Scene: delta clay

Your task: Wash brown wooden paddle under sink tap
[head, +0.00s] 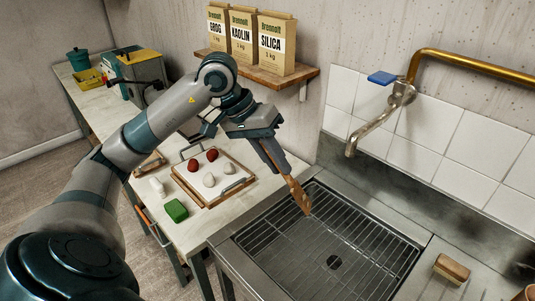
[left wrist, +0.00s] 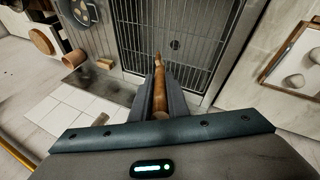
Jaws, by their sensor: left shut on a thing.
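The brown wooden paddle (head: 298,194) is in my left gripper (head: 278,168), which is shut on it. In the head view it points down over the left edge of the sink (head: 340,262). The left wrist view shows the paddle (left wrist: 159,92) between the two fingers of the left gripper (left wrist: 160,90), with the sink's wire grid beyond it. The sink tap (head: 372,130) is a steel spout on the tiled wall, to the right of the paddle and apart from it. It has a blue handle (head: 382,77). My right gripper is not in view.
A wooden tray (head: 238,190) with red and pale lumps lies on the bench left of the sink, near a green block (head: 176,210). A wooden brush (head: 452,269) lies on the right drainboard. A shelf (head: 262,77) holds three bags. The sink grid is clear.

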